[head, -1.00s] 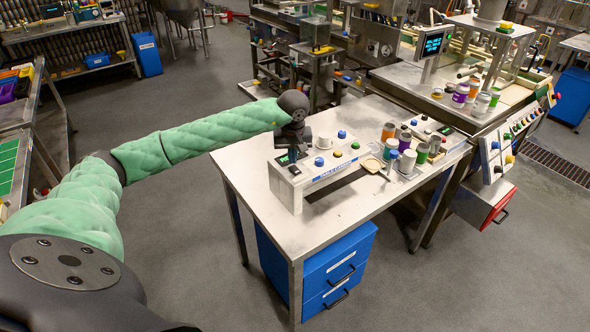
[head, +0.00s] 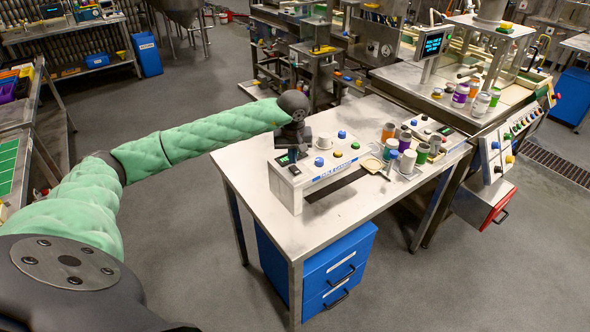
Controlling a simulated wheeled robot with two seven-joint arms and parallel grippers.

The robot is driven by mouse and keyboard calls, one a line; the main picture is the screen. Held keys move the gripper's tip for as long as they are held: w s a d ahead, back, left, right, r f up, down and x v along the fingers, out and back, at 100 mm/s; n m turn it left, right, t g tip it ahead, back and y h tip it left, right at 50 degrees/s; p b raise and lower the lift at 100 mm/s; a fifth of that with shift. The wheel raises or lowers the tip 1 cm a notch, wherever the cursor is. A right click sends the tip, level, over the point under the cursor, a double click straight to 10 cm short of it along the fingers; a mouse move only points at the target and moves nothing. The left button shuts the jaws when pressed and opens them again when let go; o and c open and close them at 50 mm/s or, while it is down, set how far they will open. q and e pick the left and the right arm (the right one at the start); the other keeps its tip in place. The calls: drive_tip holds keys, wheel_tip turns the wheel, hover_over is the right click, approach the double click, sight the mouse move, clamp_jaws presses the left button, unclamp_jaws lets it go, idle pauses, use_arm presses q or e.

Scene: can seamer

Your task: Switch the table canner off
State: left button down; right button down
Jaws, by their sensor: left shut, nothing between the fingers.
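The table canner (head: 330,177) is a white box-shaped unit on the near table (head: 245,170). Its top carries a blue button (head: 319,161), another blue button at the back, a yellow button (head: 338,154), a white round part (head: 324,142) and a small black switch (head: 294,170) at its left end. My left gripper (head: 287,157) is over that left end, pointing down, close to a small green-lit display. It is shut and holds nothing. The wrist hides part of the canner, and I cannot tell whether the fingers touch it. My right gripper is not in view.
Blue drawers (head: 335,262) are under the table. The table's front left surface is clear.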

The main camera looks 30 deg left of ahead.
sight(293, 167)
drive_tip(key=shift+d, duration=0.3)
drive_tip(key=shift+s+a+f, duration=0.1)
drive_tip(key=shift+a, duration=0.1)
use_arm(q)
drive_tip(key=shift+f+b, duration=0.3)
drive_tip(key=shift+f, duration=0.05)
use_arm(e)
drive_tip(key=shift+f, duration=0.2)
use_arm(q)
drive_tip(key=shift+f+b, duration=0.5)
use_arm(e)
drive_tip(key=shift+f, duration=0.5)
use_arm(q)
drive_tip(key=shift+r, duration=0.1)
drive_tip(key=shift+r+p, duration=0.45)
drive_tip(key=shift+r, duration=3)
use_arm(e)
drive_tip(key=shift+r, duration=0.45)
